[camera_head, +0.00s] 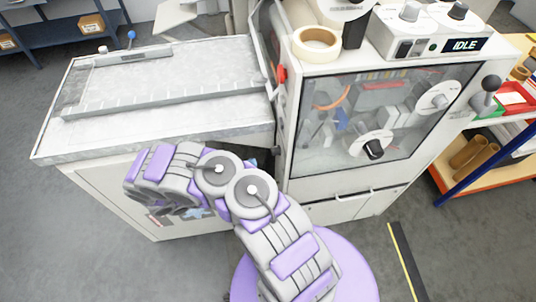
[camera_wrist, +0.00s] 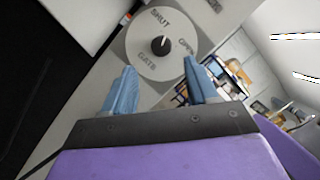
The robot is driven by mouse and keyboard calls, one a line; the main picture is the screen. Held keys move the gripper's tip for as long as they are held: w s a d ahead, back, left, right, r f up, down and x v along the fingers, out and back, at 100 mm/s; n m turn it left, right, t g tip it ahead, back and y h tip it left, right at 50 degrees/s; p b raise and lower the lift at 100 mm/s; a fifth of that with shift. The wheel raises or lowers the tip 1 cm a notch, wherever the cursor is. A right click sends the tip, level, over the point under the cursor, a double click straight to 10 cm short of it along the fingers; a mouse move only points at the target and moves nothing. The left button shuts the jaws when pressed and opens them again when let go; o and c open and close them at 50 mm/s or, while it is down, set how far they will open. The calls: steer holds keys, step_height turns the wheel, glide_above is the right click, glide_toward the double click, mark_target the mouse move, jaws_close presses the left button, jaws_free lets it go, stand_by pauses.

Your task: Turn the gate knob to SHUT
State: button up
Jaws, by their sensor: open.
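In the wrist view the gate knob (camera_wrist: 160,46) is a small black knob at the centre of a round pale dial (camera_wrist: 150,67). The dial reads SHUT at the top, OPEN at the right and GATE below. The knob's pointer is too small for me to tell its setting. My gripper (camera_wrist: 162,90) is open, its two blue fingers spread apart below the knob in the picture, with nothing between them. The knob is in view beyond the fingertips, apart from them. I cannot make out the gate dial or my fingertips clearly in the head view.
A white machine (camera_head: 335,190) with a glass window, other dials and an IDLE display (camera_head: 465,45) stands right of the metal worktable (camera_head: 170,125). A tape roll (camera_head: 316,43) lies on it. A shelf (camera_head: 470,178) stands at the right. Grey floor is clear in front.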

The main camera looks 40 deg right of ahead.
mark_target(276, 150)
steer(key=b+x, duration=0.1)
steer(key=x, duration=0.6)
steer(key=shift+d, duration=0.25)
steer(key=shift+s, duration=0.1)
steer(key=c, duration=1)
steer(key=shift+r, duration=0.1)
steer(key=shift+c, duration=0.3)
